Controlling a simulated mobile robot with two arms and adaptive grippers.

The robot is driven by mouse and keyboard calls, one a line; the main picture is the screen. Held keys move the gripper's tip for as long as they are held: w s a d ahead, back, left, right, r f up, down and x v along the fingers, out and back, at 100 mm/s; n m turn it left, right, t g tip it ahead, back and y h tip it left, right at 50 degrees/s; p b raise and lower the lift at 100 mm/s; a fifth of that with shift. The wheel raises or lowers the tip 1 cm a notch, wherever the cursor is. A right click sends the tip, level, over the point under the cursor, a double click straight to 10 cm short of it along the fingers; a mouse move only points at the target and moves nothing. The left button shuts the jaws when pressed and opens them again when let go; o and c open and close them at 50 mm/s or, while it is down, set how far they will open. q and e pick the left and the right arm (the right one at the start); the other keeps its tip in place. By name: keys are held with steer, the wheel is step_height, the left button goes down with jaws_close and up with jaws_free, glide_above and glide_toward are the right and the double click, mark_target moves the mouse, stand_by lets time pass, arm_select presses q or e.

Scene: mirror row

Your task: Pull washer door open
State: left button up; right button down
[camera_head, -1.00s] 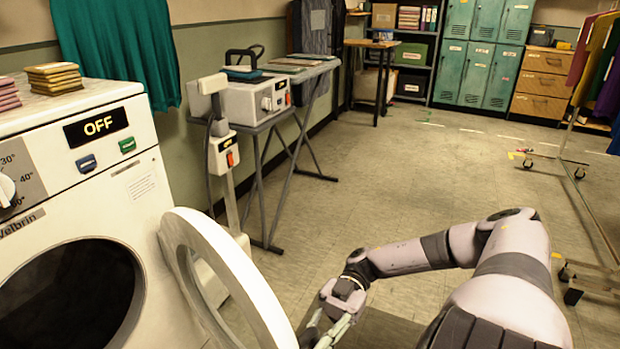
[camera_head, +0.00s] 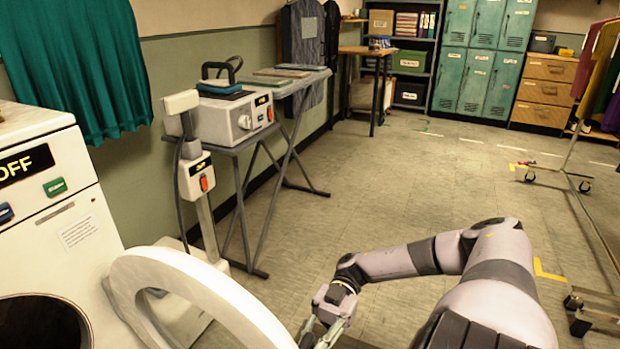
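The white washer (camera_head: 75,225) stands at the left, partly out of frame, with its dark round opening (camera_head: 42,325) showing low down. Its round white door (camera_head: 195,285) stands swung out from the front, open to a wide angle. My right gripper (camera_head: 318,335) is at the bottom edge of the view, beside the door's outer rim. Its fingertips are cut off or hard to make out, so I cannot tell whether they touch the door or are open. My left gripper is not in view.
A steam iron unit (camera_head: 232,115) sits on a folding stand by the wall. A post with an orange switch (camera_head: 203,184) stands behind the door. A wheeled clothes rack (camera_head: 570,150) is at the right. The floor between is clear.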

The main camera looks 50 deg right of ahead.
steer(key=shift+f, duration=0.1)
steer(key=c, duration=1.6)
jaws_free()
steer(key=shift+o, duration=0.2)
steer(key=w+d, duration=0.2)
steer(key=d, duration=0.9)
steer(key=shift+d, duration=0.4)
